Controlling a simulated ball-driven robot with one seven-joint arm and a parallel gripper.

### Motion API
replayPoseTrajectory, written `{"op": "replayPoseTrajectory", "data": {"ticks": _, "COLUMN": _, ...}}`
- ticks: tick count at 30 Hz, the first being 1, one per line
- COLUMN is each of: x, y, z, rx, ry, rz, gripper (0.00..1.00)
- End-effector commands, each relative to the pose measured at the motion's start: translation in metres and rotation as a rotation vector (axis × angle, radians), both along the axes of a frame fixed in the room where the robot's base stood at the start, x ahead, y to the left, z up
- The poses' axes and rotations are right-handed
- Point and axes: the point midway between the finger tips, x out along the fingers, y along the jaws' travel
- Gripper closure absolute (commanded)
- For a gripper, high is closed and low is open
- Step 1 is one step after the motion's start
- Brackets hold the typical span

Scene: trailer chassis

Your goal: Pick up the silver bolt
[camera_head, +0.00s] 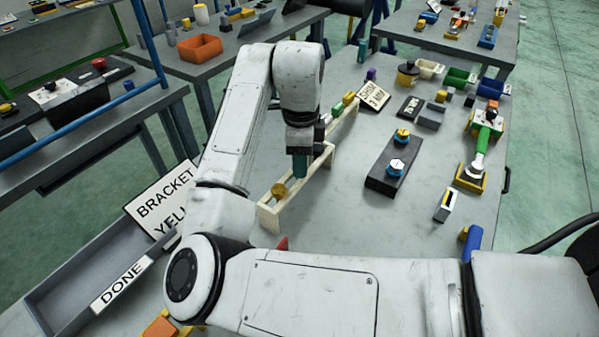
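I cannot pick out a plainly silver bolt.
A grey tray (70,290) marked "DONE" is at the lower left, by a "BRACKET" sign (160,203). Behind the racks are another sign (373,95) and dark blocks (430,115). A green-handled tool (480,150) lies right.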

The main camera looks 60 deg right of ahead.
Motion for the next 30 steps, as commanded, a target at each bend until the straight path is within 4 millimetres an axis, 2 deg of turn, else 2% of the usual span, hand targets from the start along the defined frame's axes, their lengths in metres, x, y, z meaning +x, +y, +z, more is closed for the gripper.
{"op": "replayPoseTrajectory", "data": {"ticks": 1, "x": 0.0, "y": 0.0, "z": 0.0, "rx": 0.0, "ry": 0.0, "rz": 0.0, "gripper": 0.67}}
{"op": "replayPoseTrajectory", "data": {"ticks": 11, "x": 0.0, "y": 0.0, "z": 0.0, "rx": 0.0, "ry": 0.0, "rz": 0.0, "gripper": 0.99}}
{"op": "replayPoseTrajectory", "data": {"ticks": 20, "x": 0.001, "y": 0.0, "z": 0.005, "rx": 0.0, "ry": -0.001, "rz": 0.0, "gripper": 0.99}}
{"op": "replayPoseTrajectory", "data": {"ticks": 23, "x": 0.001, "y": 0.0, "z": 0.017, "rx": -0.001, "ry": -0.004, "rz": -0.001, "gripper": 0.99}}
{"op": "replayPoseTrajectory", "data": {"ticks": 30, "x": 0.001, "y": 0.0, "z": 0.064, "rx": 0.002, "ry": -0.007, "rz": -0.001, "gripper": 0.99}}
